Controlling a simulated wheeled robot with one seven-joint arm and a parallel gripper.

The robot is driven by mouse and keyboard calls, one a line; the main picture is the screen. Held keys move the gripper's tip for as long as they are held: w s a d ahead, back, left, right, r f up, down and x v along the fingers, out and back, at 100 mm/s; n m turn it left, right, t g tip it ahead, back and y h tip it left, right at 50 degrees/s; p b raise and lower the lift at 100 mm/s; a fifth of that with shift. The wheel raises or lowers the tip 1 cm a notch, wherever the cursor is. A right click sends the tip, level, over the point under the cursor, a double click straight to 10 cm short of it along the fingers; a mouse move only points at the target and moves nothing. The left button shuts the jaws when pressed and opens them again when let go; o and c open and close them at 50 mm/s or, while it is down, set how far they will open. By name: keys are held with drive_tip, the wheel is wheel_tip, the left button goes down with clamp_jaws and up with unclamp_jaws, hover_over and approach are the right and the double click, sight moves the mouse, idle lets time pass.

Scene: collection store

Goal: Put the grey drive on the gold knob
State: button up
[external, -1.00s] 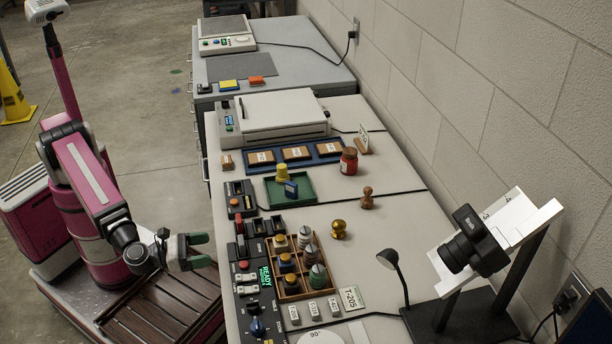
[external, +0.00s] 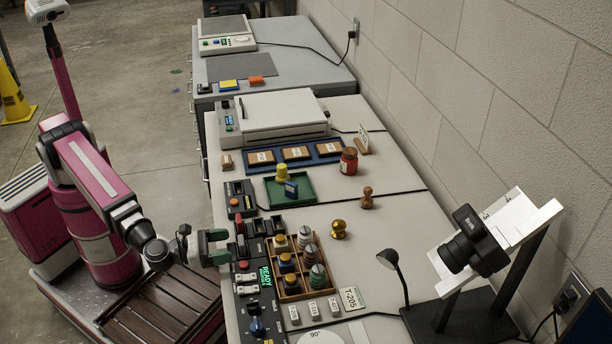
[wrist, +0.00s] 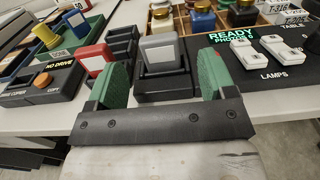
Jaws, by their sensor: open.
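The grey drive (wrist: 158,49) stands upright in a black dock (wrist: 163,83) on the console in the wrist view. In the external view I cannot make it out clearly beside my gripper. My gripper (external: 228,246) is open and empty at the console's left edge; its green fingers (wrist: 163,78) also show in the wrist view. The grey drive lies ahead of the fingers and between them in the picture, apart from both.
A red drive (wrist: 94,57) stands in a dock left of the grey one. A wooden compartment tray (external: 306,290) holds several knobbed pieces. A green tray (external: 306,197) holds a blue drive (external: 291,189). A lamp (external: 388,259) and camera stand are at right.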

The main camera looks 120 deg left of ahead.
sight(241, 240)
drive_tip(key=x, duration=0.5)
drive_tip(key=shift+w+a, duration=0.1)
drive_tip(key=shift+a, duration=0.05)
drive_tip(key=c, duration=1.1)
drive_tip(key=shift+r, duration=0.1)
drive_tip(key=shift+r, duration=4.9)
